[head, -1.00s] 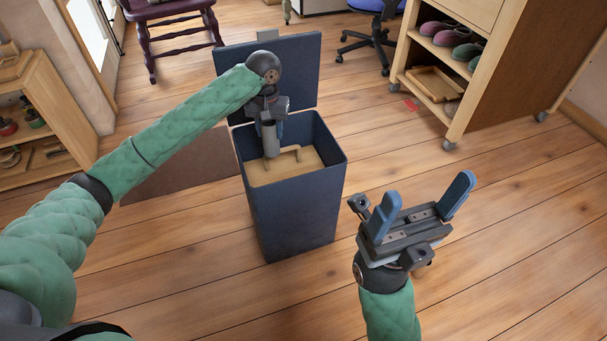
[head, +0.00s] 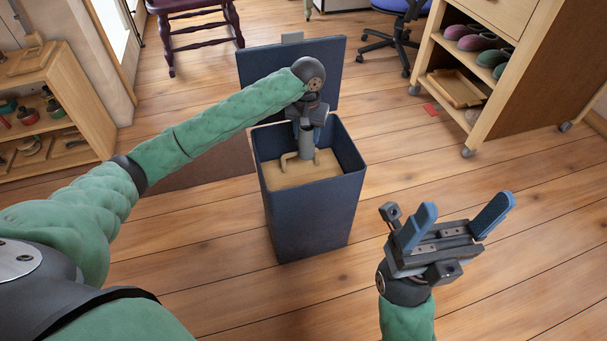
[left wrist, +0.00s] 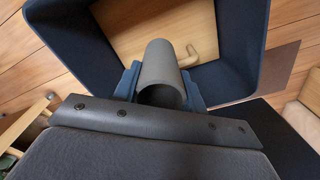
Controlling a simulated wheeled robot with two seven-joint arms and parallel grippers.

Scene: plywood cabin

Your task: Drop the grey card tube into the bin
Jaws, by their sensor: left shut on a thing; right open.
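The grey card tube (head: 306,146) is held upright in my left gripper (head: 307,130), which is shut on it. The tube also shows between the blue fingers in the left wrist view (left wrist: 161,72). The dark blue bin (head: 308,218) stands on the floor with its lid (head: 270,66) swung up at the back. The tube is over the bin's mouth, its lower end around rim level; I cannot tell its exact height. A tan wooden piece with a handle (head: 290,174) lies inside the bin below it. My right gripper (head: 462,222) is open and empty, to the right of the bin.
A wooden shelf unit (head: 80,92) with small items stands at the left. A wheeled cabinet (head: 532,97) with shoes stands at the right. A purple chair (head: 195,12) and a blue office chair (head: 390,42) are behind. The floor around the bin's front is clear.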

